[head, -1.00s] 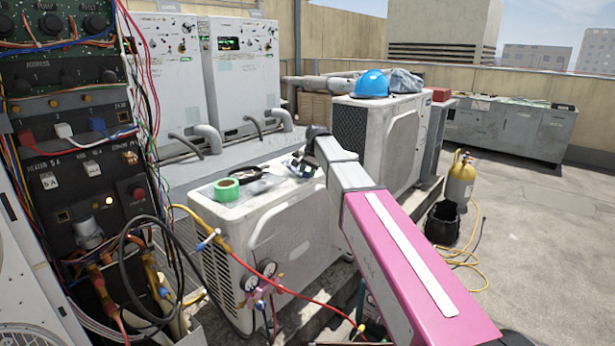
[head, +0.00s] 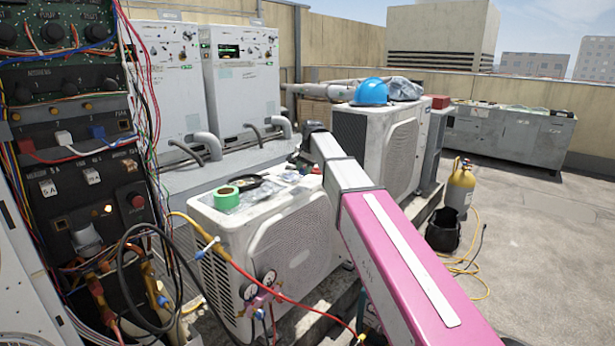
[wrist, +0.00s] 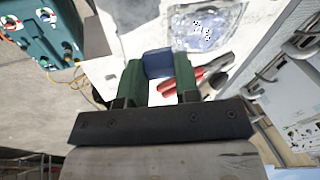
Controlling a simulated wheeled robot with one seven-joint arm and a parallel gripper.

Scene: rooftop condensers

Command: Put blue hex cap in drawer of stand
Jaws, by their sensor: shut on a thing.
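The blue hex cap (wrist: 158,64) is between the two green fingers of my gripper (wrist: 158,74) in the wrist view. The fingers are shut on its sides. In the head view my gripper (head: 298,158) is small and partly hidden by my own arm, above the far edge of the near white condenser (head: 232,222). The cap cannot be made out there. A narrow grey cabinet (head: 436,140) stands behind the rear condenser and may be the stand; I cannot make out a drawer on it.
Red-handled pliers (wrist: 196,80) and a clear bag (wrist: 208,26) lie below my gripper. A blue helmet (head: 369,92) sits on the rear condenser (head: 400,150). A yellow cylinder (head: 460,188) and hoses stand right. Open floor lies right.

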